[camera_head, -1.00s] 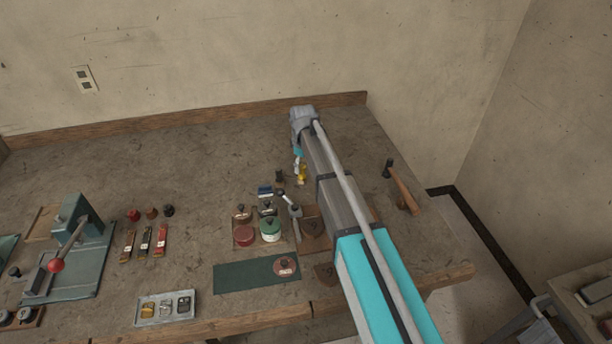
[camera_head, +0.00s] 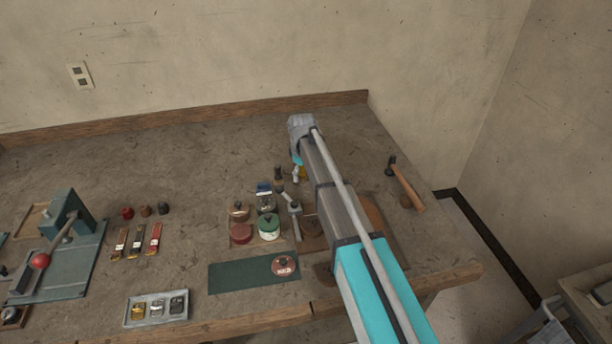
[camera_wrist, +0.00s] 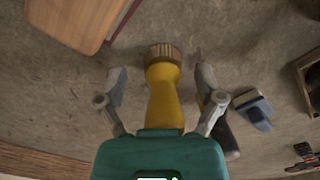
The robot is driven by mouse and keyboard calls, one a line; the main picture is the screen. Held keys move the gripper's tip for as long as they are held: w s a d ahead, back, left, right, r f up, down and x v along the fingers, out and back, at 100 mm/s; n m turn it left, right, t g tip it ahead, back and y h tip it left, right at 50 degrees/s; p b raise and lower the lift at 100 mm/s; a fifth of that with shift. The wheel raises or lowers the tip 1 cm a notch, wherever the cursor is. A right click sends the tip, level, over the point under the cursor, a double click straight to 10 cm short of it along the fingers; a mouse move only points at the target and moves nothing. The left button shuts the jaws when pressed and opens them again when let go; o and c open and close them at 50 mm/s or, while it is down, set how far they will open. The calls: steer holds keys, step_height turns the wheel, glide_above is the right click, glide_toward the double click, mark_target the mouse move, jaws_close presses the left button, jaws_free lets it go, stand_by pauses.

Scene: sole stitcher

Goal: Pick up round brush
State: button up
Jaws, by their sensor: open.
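The round brush has a yellow handle (camera_wrist: 163,98) and a ring of brown bristles (camera_wrist: 163,53) at its far end in the wrist view. In the head view only a small yellow bit of it (camera_head: 302,172) shows beside my arm's end. My gripper (camera_wrist: 160,84) is open, with one finger on each side of the yellow handle and gaps on both sides. The near end of the handle is hidden behind the gripper body. In the head view my gripper is mostly hidden by the arm.
A dark-handled tool (camera_wrist: 225,137) lies close beside the right finger, with a blue-grey block (camera_wrist: 252,107) just beyond it. A wooden board (camera_wrist: 75,20) is at the upper left. Red (camera_head: 241,234) and green (camera_head: 268,227) tins and a hammer (camera_head: 406,187) lie nearby. The back of the bench is clear.

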steer(key=shift+c, duration=0.3)
steer(key=c, duration=1)
